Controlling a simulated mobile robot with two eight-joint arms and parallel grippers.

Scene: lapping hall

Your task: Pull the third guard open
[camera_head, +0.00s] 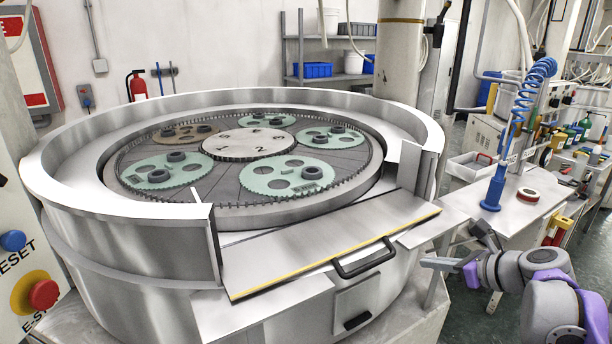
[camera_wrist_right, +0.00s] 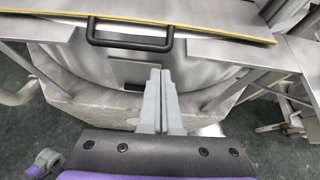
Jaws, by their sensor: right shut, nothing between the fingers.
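The guard (camera_head: 320,244) is a flat grey metal panel with a yellow front edge. It lies nearly level across the gap in the machine's round rim. Its black bar handle (camera_head: 364,262) sticks out from the front edge. The wrist view also shows the handle (camera_wrist_right: 130,44) and the guard (camera_wrist_right: 217,14). I cannot tell from any marking which number this guard is. My right gripper (camera_head: 424,262) is shut and empty, to the right of the handle and apart from it. In the wrist view its fingertips (camera_wrist_right: 160,74) point toward the machine, below the handle. My left gripper is not in view.
The lapping machine (camera_head: 130,245) holds several green gear discs inside its high rim. A second black handle (camera_head: 357,320) sits on the lower body. A control panel with a red stop button (camera_head: 44,294) is at left. A bench (camera_head: 520,205) stands at right.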

